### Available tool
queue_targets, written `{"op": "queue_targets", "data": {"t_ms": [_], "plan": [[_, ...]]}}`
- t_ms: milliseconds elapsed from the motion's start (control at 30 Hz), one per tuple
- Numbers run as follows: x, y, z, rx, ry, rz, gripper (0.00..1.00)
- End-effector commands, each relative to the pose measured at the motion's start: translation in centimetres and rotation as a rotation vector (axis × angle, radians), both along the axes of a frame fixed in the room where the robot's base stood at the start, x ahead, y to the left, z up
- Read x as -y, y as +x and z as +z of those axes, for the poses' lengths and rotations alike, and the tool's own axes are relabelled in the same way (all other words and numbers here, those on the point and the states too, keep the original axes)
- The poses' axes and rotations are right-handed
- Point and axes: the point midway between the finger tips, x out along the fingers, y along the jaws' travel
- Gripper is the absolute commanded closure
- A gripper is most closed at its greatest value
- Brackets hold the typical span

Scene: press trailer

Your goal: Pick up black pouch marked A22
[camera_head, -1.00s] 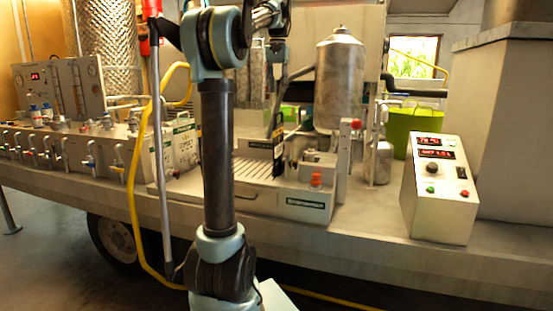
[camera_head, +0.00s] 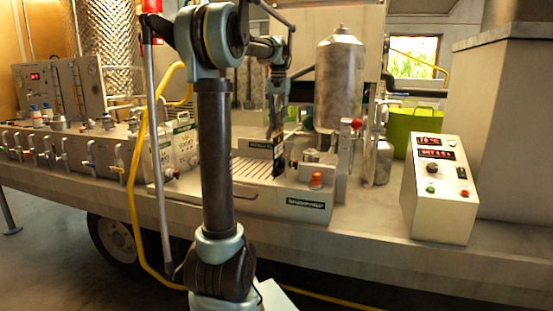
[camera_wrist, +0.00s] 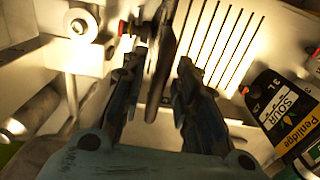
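A dark, thin upright item, which I take to be the black pouch (camera_head: 279,158), stands on the slatted white machine in the head view. I cannot read an A22 mark on it. In the wrist view the pouch (camera_wrist: 169,48) shows nearly edge-on as a dark strip. My gripper (camera_wrist: 160,64) is open, with one finger on each side of this strip and gaps visible beside it. In the head view my gripper (camera_head: 276,122) is just above the pouch, and its fingertips are hard to separate from it.
The slatted tray (camera_wrist: 222,45) lies beside the pouch. A dark, labelled pack reading SOUR (camera_wrist: 282,112) is at the right in the wrist view. A steel tank (camera_head: 339,80) and a control box (camera_head: 438,190) stand to the right. A yellow hose (camera_head: 135,190) hangs at left.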

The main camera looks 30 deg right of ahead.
Motion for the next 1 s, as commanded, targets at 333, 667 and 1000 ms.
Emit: {"op": "queue_targets", "data": {"t_ms": [333, 667, 1000], "plan": [[0.2, 0.0, -4.1, 0.0, 0.0, 0.0, 0.72], [0.2, 0.0, -5.1, 0.0, 0.0, 0.0, 0.72], [0.2, 0.0, -5.1, 0.0, 0.0, 0.0, 1.0]]}}
